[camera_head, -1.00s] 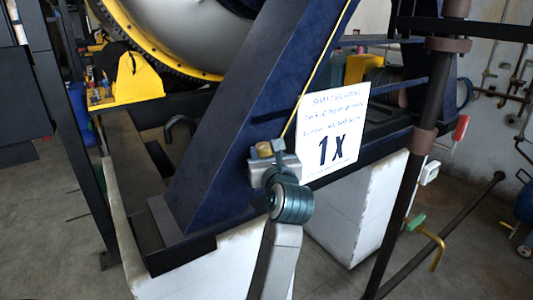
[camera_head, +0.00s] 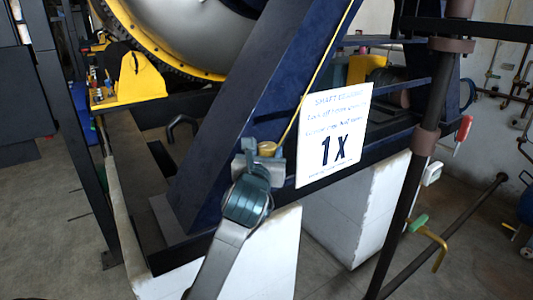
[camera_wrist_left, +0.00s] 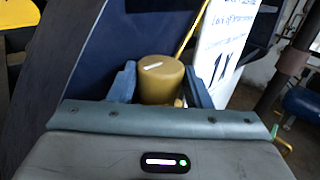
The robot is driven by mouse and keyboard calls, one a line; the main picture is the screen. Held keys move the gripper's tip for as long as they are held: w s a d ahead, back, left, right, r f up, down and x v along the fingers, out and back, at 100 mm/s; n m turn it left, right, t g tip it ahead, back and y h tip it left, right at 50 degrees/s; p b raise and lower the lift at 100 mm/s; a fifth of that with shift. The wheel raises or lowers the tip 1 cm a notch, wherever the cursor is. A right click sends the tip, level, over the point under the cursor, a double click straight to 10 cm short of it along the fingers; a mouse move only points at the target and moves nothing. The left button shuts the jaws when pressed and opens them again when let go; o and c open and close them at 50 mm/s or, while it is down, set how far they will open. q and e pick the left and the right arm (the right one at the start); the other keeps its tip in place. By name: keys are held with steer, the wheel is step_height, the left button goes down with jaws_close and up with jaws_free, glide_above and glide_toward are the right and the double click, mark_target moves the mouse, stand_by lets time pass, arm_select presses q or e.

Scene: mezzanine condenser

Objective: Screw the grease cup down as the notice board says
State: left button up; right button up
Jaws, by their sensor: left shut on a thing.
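The grease cup (camera_wrist_left: 160,82) is a brass-coloured round cap with a short white mark on its top. It sits beside the dark blue slanted frame, and a small part of the cup (camera_head: 267,147) shows in the head view. My left gripper (camera_wrist_left: 160,90) is shut on it, one finger on each side, and the gripper also shows in the head view (camera_head: 258,160). The cup's lower part is hidden by the gripper. The white notice board (camera_head: 333,135) stands just right of the cup. It reads "SHAFT BEARING" and a large "1X"; its smaller lines are blurred. My right gripper is out of view.
The slanted blue beam (camera_head: 240,95) rises close behind and left of my gripper. A yellow pipe (camera_head: 318,72) runs up from near the cup. A dark post (camera_head: 405,205) stands to the right, and a white block (camera_head: 345,215) is below.

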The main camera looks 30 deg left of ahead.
arm_select(q)
steer(key=o, duration=1)
steer(key=shift+w+n+y, duration=0.15)
steer(key=shift+n+y, duration=0.15)
steer(key=shift+y, duration=0.1)
